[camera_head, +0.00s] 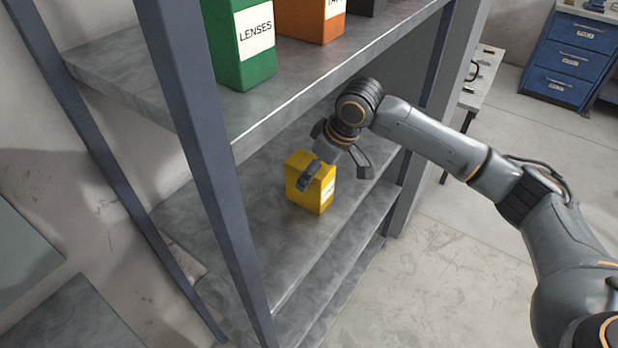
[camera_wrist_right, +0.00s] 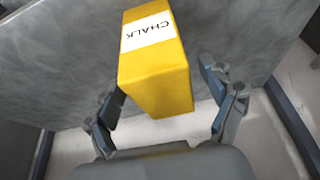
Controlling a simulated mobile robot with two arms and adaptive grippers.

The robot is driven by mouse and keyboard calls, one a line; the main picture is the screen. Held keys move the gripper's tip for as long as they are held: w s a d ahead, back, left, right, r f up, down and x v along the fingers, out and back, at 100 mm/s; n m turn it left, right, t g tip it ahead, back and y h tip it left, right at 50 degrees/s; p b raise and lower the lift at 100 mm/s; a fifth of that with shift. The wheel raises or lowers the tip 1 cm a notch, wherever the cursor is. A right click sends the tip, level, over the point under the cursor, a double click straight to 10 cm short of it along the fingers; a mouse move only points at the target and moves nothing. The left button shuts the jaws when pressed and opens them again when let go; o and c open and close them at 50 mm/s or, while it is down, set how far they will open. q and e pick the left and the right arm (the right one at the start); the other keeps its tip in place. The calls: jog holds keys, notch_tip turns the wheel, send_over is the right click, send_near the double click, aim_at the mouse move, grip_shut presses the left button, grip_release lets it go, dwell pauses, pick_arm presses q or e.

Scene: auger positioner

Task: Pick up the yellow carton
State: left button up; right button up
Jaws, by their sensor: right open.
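The yellow carton (camera_head: 317,197) stands upright on the middle shelf (camera_head: 268,222) of the rack. In the right wrist view the yellow carton (camera_wrist_right: 156,75) carries a white label reading CHALK. My right gripper (camera_head: 338,174) is open at the carton, with one finger in front of its upper part and the other off to its right. In the right wrist view my right gripper (camera_wrist_right: 165,108) has its fingers spread to either side of the carton's near end, with a gap on the right. Contact on the left cannot be told. My left gripper is not in view.
The upper shelf (camera_head: 185,85) above holds a green LENSES carton (camera_head: 243,60), an orange carton (camera_head: 308,22) and part of a dark one. A blue rack post (camera_head: 215,160) stands left of the yellow carton. The shelf around the carton is clear.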

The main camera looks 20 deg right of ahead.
jog(key=shift+w+a+f, duration=0.45)
jog(key=shift+w+a, duration=0.05)
jog(key=shift+w, duration=0.05)
jog(key=x, duration=0.3)
jog(key=shift+w+f+p, duration=0.2)
jog(key=shift+f+p, duration=0.05)
jog(key=shift+p, duration=0.15)
jog(key=shift+a+f, duration=0.1)
jog(key=shift+f, duration=0.05)
jog(key=c, duration=0.9)
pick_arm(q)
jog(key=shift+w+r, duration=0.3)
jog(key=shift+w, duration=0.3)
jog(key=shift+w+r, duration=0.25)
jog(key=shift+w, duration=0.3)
pick_arm(e)
jog(key=shift+c, duration=1.2)
